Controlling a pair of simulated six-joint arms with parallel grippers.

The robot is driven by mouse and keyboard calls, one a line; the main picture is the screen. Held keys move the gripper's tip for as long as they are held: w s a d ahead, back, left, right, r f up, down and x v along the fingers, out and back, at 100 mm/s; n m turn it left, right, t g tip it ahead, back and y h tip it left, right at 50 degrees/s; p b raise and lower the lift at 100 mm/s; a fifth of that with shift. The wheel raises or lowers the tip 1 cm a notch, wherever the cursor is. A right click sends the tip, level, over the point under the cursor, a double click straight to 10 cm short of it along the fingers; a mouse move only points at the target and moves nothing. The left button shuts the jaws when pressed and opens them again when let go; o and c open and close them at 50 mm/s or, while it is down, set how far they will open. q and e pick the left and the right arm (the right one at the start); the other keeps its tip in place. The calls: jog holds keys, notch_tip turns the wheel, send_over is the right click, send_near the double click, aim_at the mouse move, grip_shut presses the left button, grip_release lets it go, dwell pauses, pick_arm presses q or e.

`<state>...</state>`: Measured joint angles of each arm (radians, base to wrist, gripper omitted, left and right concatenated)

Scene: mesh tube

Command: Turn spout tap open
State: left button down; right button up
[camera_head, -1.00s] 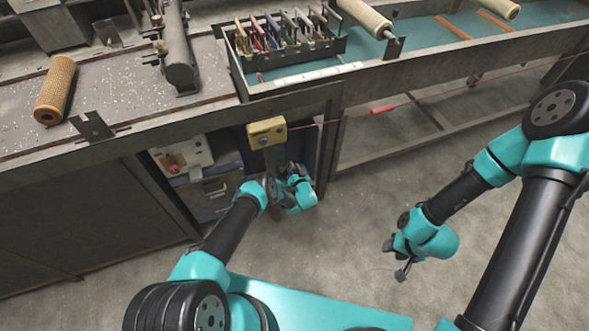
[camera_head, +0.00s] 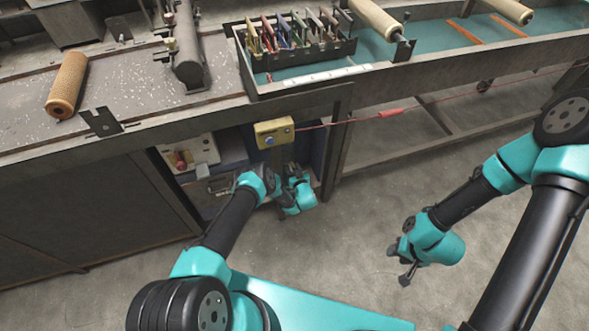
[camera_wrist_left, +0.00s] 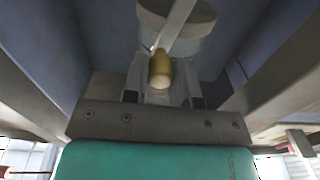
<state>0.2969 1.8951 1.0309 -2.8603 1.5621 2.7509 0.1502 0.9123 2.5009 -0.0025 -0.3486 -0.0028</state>
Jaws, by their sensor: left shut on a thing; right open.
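In the left wrist view, a brass-coloured piece with a pale end, which looks like part of the spout tap (camera_wrist_left: 160,72), lies between the fingers of my left gripper (camera_wrist_left: 162,82). A pale bar and a grey round body show just beyond it. My left gripper is shut on this piece. In the head view the left arm reaches under the bench edge, below a yellow box, and its wrist hides the tap. I cannot tell the tap's turned angle. My right gripper (camera_head: 406,275) is open and empty over the bare floor.
The yellow box (camera_head: 273,132) with a blue button hangs under the bench edge, with a red cord running right. A white panel (camera_head: 190,157) with a red knob is in the recess. A rack of coloured-handled tools (camera_head: 296,37) stands above. The floor at right is clear.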

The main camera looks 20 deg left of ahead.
pick_arm(q)
jog(key=c, duration=0.9)
grip_release()
jog(key=v, duration=1.7)
jog(key=shift+s+d, duration=0.1)
jog(key=shift+s, duration=0.05)
